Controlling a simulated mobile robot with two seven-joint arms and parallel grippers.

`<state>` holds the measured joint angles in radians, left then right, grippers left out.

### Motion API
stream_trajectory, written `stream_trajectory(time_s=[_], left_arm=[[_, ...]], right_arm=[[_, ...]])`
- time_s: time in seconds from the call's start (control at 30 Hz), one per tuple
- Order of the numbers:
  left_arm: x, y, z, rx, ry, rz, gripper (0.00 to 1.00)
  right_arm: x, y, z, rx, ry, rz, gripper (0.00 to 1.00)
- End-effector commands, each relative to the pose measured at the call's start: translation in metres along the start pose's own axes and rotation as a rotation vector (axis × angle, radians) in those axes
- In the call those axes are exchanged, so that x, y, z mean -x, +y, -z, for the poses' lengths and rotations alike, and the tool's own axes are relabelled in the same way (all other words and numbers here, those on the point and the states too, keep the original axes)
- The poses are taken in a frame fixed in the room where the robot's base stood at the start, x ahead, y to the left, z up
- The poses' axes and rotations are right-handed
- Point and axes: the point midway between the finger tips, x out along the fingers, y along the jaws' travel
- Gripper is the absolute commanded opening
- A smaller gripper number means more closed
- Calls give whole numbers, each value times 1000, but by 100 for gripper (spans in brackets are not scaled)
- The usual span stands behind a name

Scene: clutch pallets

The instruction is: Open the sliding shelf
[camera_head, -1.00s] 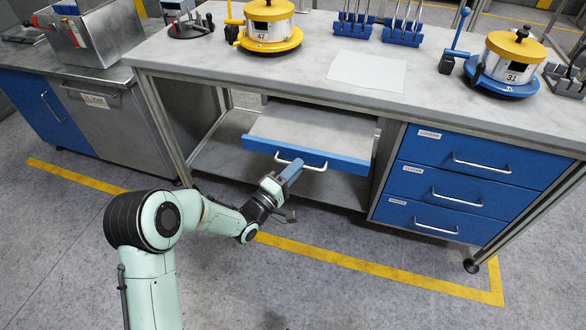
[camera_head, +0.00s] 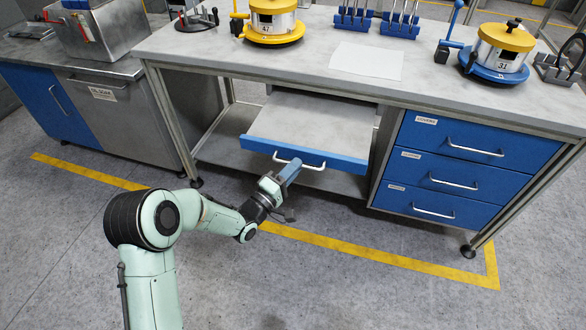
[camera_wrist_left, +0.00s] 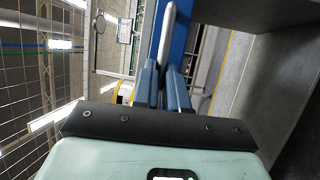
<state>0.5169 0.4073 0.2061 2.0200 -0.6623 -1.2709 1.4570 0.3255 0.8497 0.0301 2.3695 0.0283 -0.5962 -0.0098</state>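The sliding shelf (camera_head: 310,119) is a grey board with a blue front edge, pulled out from under the workbench top (camera_head: 240,55). Its silver bar handle (camera_head: 314,166) is on the blue front. The handle part between the fingers is hidden. My right gripper is in neither view.
Blue drawers (camera_head: 462,147) stand right of the shelf under the bench. A lower shelf (camera_head: 221,142) is beneath. On top are pots (camera_head: 272,20), a pot on a blue base (camera_head: 500,50) and a white sheet (camera_head: 367,61). The floor in front is clear.

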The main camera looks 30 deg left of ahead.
Motion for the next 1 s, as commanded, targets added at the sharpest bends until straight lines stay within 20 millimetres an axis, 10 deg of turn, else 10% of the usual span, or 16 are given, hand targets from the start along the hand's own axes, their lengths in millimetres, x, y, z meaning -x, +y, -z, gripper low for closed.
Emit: stream_trajectory(time_s=[0.1,0.53,1.0], left_arm=[[0,0,0,0,1,0,38],[12,0,1,0,2,2,38],[109,1,1,1,3,3,38]], right_arm=[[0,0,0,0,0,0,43],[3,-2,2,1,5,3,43],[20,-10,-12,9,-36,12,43]])
